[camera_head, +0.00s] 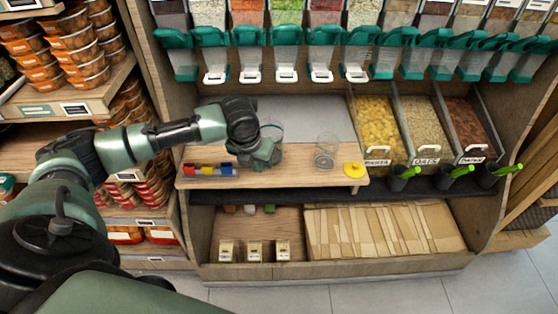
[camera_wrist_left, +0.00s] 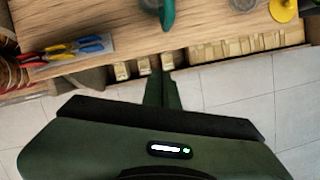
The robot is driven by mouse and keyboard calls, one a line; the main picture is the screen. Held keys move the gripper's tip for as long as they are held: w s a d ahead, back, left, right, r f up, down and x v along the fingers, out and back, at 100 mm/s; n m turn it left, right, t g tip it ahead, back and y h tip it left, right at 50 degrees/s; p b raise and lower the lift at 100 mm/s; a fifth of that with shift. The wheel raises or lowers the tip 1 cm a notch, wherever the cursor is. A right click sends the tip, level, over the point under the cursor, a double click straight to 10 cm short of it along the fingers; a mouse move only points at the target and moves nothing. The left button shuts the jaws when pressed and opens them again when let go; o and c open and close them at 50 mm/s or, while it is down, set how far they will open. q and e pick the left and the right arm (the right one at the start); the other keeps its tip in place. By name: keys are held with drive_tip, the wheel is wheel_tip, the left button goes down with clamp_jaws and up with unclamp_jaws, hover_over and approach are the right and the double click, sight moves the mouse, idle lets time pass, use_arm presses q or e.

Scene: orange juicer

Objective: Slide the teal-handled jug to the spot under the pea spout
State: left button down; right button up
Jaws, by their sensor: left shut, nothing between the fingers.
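The clear jug (camera_head: 271,130) stands on the wooden shelf in the head view, mostly hidden behind my left gripper (camera_head: 274,158). Its teal handle (camera_wrist_left: 167,14) shows at the top of the left wrist view and faces my gripper. My left gripper (camera_wrist_left: 162,78) is shut and empty, its fingers pointing towards the handle with a visible gap in that view. The pea dispenser (camera_head: 287,11) is the one with bright green contents, and its spout (camera_head: 287,74) hangs above the back of the shelf, slightly right of the jug. My right gripper is out of view.
A clear container (camera_head: 326,151) and a yellow round item (camera_head: 353,170) are on the shelf to the right. A tray of coloured-handled tools (camera_head: 210,170) lies at the left front. Open food bins (camera_head: 424,128) border the right side. Bare shelf lies between jug and container.

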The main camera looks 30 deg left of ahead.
use_arm(q)
drive_tip(key=w+f, duration=0.2)
drive_tip(key=f, duration=0.1)
drive_tip(key=w+f, duration=0.1)
drive_tip(key=f, duration=0.2)
drive_tip(key=w+f, duration=0.2)
drive_tip(key=f, duration=0.1)
drive_tip(key=shift+w+a+f, duration=0.15)
drive_tip(key=shift+w+a, duration=0.2)
drive_tip(key=shift+a, duration=0.05)
drive_tip(key=shift+w+a+p, duration=0.1)
drive_tip(key=shift+w+p, duration=0.2)
drive_tip(key=shift+w, duration=0.1)
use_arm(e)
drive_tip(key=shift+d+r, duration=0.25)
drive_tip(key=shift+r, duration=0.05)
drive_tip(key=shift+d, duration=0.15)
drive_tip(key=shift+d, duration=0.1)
